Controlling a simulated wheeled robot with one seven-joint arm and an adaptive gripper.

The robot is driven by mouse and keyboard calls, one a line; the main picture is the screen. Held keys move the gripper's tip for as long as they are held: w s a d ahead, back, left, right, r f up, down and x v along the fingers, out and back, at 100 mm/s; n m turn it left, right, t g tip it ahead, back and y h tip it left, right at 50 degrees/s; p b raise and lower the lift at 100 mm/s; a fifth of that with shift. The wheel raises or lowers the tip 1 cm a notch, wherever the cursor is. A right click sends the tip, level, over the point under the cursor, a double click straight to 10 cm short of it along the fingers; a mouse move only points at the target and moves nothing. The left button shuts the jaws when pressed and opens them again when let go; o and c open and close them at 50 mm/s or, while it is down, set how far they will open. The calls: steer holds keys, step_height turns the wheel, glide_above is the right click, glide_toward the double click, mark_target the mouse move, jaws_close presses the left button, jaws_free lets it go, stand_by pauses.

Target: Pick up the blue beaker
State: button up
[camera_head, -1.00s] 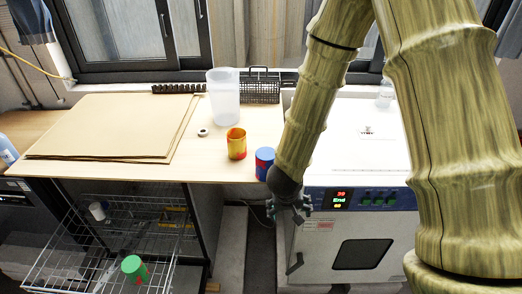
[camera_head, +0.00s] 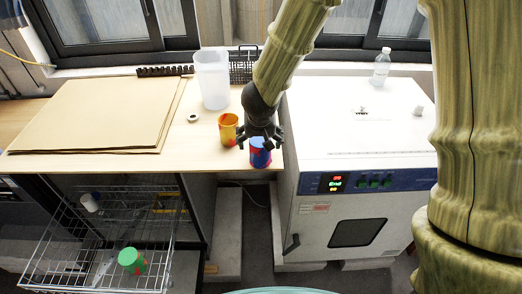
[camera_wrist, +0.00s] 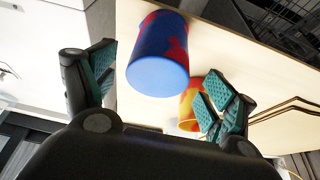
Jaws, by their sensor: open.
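The blue beaker (camera_head: 259,153), blue with red patches, stands at the right front corner of the wooden table. My gripper (camera_head: 261,138) is open and hangs over and just behind it in the head view, hiding its upper part. In the wrist view the blue beaker (camera_wrist: 160,55) appears ahead of and between the two spread fingers (camera_wrist: 160,95), nearer the left one. I see no contact on it. A yellow-orange beaker (camera_head: 228,129) with red patches stands just left of the blue one; it also shows behind the right finger in the wrist view (camera_wrist: 188,108).
A tall translucent container (camera_head: 211,80) and a dark wire basket (camera_head: 243,65) stand at the table's back. Brown sheets (camera_head: 95,115) cover its left. The white drying oven (camera_head: 360,190) stands to the right across a gap. A wire rack (camera_head: 100,245) with a green beaker (camera_head: 131,261) is below.

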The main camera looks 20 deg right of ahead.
steer(key=shift+w+f, duration=0.4)
steer(key=shift+f, duration=0.2)
steer(key=shift+d+b+x, duration=0.2)
steer(key=shift+b+x, duration=0.25)
steer(key=shift+x, duration=1.9)
steer(key=shift+s, duration=0.15)
steer(key=c, duration=0.9)
steer(key=shift+c, duration=0.4)
